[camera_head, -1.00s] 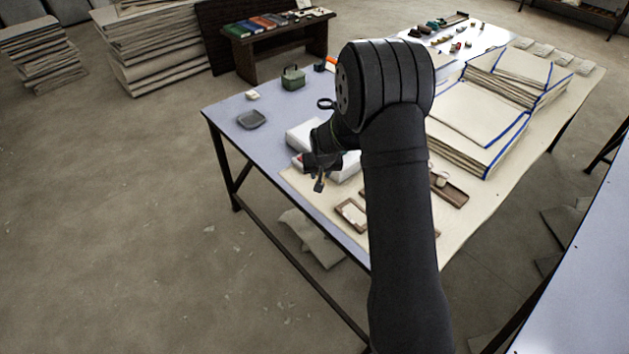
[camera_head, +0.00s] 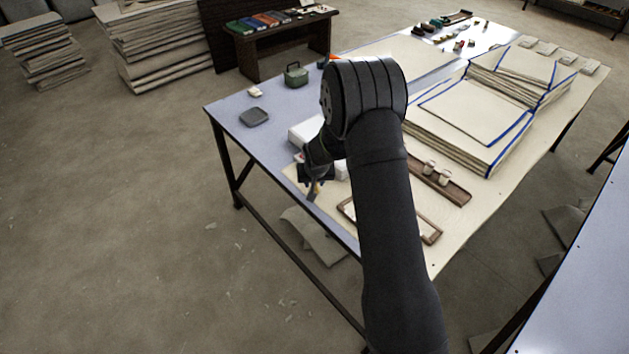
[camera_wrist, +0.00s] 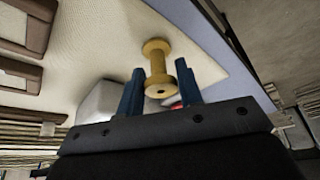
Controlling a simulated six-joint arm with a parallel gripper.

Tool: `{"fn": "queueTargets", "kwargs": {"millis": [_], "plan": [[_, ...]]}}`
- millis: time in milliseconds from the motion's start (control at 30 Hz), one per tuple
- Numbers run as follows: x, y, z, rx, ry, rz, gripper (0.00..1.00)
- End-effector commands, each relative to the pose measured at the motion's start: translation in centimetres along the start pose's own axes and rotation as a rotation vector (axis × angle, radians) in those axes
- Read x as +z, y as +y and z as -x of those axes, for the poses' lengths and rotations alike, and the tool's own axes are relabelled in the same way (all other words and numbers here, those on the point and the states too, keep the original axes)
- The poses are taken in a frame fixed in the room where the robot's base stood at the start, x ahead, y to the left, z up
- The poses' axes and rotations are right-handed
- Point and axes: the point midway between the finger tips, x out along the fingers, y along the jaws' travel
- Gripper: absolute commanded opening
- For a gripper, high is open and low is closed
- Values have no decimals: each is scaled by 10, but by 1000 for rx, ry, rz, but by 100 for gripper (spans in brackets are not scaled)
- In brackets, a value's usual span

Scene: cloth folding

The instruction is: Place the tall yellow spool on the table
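A yellow spool (camera_wrist: 158,67) with wide ends and a narrow waist shows in the wrist view, with its near end between my gripper's two blue fingers. My gripper (camera_wrist: 160,85) looks shut on that end, with a finger against each side. In the head view my gripper (camera_head: 314,186) hangs low by the left front edge of the table (camera_head: 228,101), and a small bit of yellow (camera_head: 313,190) shows at its tip. Whether the spool touches the table cannot be told. My arm hides part of the tabletop.
A wooden tray (camera_head: 458,194) with two small pale items and a shallow wooden frame (camera_head: 431,232) lie to the right. A white box (camera_head: 303,131) is just behind my gripper. Folded cloths (camera_head: 470,113) fill the right.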

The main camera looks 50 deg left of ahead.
Motion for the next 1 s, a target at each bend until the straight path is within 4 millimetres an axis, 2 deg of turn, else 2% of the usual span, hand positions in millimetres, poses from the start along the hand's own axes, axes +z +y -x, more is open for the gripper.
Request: {"fn": "queueTargets", "kwargs": {"millis": [33,100,467,667,1000], "plan": [[0,0,0,0,0,0,43],[0,0,0,0,0,0,51],[-1,0,6,0,0,0,51],[-2,0,33,-1,3,0,51],[-2,0,95,-1,2,0,51]]}}
